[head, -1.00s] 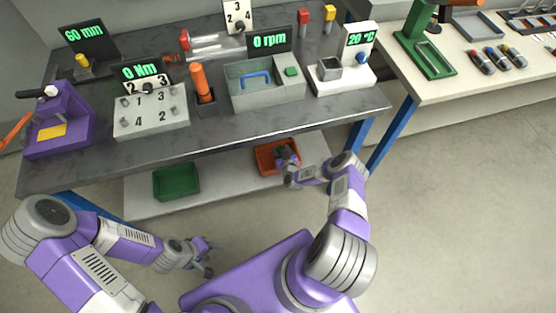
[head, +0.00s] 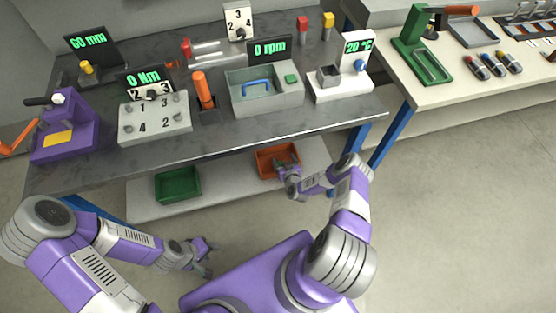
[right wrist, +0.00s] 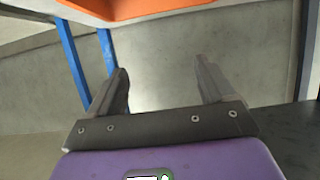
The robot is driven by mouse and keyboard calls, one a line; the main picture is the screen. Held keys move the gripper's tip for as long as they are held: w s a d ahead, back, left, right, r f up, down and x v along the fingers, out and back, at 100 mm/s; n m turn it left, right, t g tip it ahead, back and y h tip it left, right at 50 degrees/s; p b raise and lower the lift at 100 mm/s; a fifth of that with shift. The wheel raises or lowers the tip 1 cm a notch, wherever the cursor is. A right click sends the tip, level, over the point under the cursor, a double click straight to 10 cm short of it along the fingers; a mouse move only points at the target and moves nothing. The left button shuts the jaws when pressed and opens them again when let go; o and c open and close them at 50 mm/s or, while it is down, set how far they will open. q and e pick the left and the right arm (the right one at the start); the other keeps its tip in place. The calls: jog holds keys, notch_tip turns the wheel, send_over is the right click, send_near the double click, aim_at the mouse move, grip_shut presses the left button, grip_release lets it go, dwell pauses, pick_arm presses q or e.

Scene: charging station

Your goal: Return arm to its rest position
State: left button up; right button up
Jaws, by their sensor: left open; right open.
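My right gripper (head: 287,167) is at the orange bin on the lower shelf, over its near side in the head view. In the right wrist view the right gripper (right wrist: 163,85) has its two fingers spread wide apart with nothing between them. My left gripper (head: 207,258) hangs low in front of the bench, to the left of my purple base, with its fingers apart and empty. The orange bin (head: 264,164) also shows at the top of the right wrist view (right wrist: 125,8). What lies in the bin is hard to make out.
A green bin (head: 190,183) stands on the white lower shelf (head: 226,182). The dark bench top (head: 250,123) above carries a purple press (head: 75,140), a numbered box (head: 155,125) and a grey tub (head: 285,95). Blue bench legs (head: 357,137) stand to the right. The floor at right is clear.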

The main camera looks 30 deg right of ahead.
jog(key=shift+p+v, duration=0.35)
jog(key=shift+v, duration=1.05)
